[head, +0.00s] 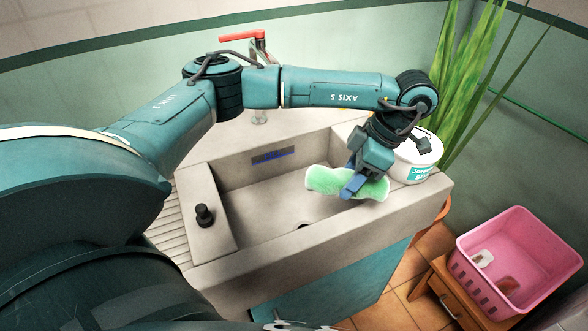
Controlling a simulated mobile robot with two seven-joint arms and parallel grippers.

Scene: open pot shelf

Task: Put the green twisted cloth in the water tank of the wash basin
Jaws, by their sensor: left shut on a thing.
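The green twisted cloth (321,180) is pale green and rolled, lying roughly level across my left gripper. My left gripper (352,187) reaches down from the left arm, and its blue fingers are shut on the cloth near its middle. The wash basin (415,215) is grey stone with a rectangular water tank (265,208). In the picture the cloth lies over the right side of the tank; its exact height above the tank floor is hard to tell. My right gripper is not in view.
A white round tub (420,165) with a label stands on the basin's right end, close to my gripper. A red-handled tap (240,37) is behind my left arm. A dark knob (203,215) sits left of the tank. A pink basket (515,250) stands at right.

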